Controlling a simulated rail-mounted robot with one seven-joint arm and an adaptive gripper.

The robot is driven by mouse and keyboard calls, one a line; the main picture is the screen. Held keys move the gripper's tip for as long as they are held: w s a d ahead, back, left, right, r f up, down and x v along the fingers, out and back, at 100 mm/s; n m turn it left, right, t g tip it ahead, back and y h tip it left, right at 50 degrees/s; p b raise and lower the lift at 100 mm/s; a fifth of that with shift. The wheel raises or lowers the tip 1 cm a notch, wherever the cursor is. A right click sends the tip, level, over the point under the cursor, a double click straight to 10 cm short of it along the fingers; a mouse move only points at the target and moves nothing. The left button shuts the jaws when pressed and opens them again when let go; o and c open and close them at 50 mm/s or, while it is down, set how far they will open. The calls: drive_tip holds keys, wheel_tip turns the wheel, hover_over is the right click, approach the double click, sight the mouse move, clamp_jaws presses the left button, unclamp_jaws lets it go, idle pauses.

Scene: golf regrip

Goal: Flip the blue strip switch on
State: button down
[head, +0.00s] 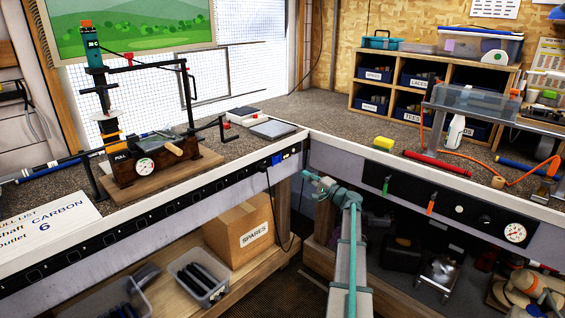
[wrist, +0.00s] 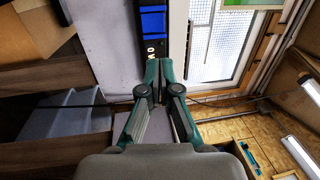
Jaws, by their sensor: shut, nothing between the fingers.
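The blue strip switch (head: 277,160) sits near the right end of a black power strip (head: 150,217) on the front edge of the left bench. In the wrist view the blue switch (wrist: 153,22) shows above my fingertips, on the dark strip, with white lettering just below it. My gripper (head: 308,176) is to the right of the switch and a little lower in the head view, near the bench corner. In the wrist view my gripper (wrist: 159,64) is shut and empty, its tips apart from the blue part in the picture. Whether the switch is on or off is too small to tell.
A black cable (head: 268,195) hangs from the strip. A cardboard box (head: 240,228) stands on the shelf below. The right bench has a dark panel (head: 450,212) with levers and a gauge. The regripping press (head: 150,160) stands on the left bench. Open space lies in front of the corner.

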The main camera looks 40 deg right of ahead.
sight(278, 158)
drive_tip(key=p+x, duration=0.2)
drive_tip(key=x, duration=1.2)
drive_tip(key=shift+a+f, duration=0.1)
